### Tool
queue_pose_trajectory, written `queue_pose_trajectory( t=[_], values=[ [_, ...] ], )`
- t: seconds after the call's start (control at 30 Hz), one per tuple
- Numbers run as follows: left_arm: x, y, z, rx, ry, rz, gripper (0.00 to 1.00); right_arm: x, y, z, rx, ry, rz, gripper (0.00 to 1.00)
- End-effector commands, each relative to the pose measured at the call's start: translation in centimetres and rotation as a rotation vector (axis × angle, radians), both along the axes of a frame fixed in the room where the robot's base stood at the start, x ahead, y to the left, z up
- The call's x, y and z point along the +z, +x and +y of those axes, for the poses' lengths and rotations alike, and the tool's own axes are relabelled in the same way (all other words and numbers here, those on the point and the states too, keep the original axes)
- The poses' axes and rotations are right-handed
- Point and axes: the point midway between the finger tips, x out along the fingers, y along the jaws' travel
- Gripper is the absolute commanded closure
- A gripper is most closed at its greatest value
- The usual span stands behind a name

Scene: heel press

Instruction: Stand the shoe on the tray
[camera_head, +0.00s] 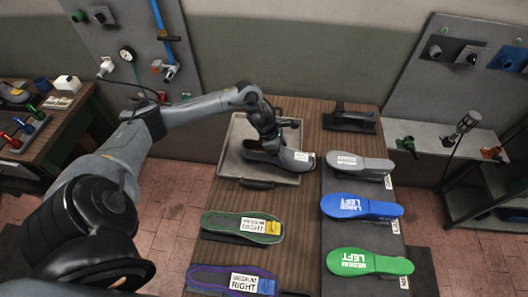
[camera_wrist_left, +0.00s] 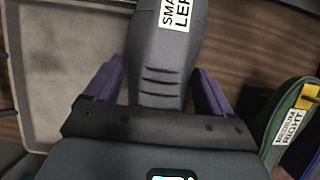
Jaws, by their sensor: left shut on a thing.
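The dark grey shoe (camera_head: 264,153), with a white label at its right end, shows over the tray (camera_head: 235,133) at the back of the table. Its labelled end reaches the tray's right edge; I cannot tell whether its sole touches the tray. My left gripper (camera_head: 270,146) comes down on the shoe from above. In the left wrist view the shoe (camera_wrist_left: 166,60) lies between the purple fingers of my left gripper (camera_wrist_left: 157,84), which is shut on it. The tray (camera_wrist_left: 62,85) shows at the left there. My right gripper is not in view.
Grey (camera_head: 357,163), blue (camera_head: 360,207) and green (camera_head: 368,263) insoles lie along the table's right side. Two labelled insoles (camera_head: 243,228) lie at the front left. A dark fixture (camera_head: 349,118) stands at the back right. Bare wood (camera_head: 290,210) runs down the middle.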

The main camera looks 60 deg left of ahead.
Motion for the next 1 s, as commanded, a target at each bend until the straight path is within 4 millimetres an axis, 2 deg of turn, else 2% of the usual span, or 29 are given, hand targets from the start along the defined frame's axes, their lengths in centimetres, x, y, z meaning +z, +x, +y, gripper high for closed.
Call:
queue_pose_trajectory(
  t=[0.03,0.2,0.4,0.67,0.9,1.0],
  values=[
    [-0.4,-0.5,1.2,0.006,0.001,0.004,0.61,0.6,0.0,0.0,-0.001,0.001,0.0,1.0],
    [-2.4,-1.5,4.3,0.006,0.0,0.002,0.61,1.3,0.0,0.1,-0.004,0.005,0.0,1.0],
    [-4.1,-2.3,6.7,0.004,-0.001,0.0,0.61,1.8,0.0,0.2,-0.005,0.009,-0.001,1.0],
    [-5.1,-2.5,7.4,0.002,-0.001,-0.002,0.61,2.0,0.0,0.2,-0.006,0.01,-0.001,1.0],
    [-7.9,-2.5,7.4,0.003,-0.001,-0.001,0.61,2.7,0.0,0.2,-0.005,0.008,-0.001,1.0],
    [-8.5,-2.5,7.4,0.001,-0.001,-0.002,0.61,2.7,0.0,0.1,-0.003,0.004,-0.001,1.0]
  ],
)
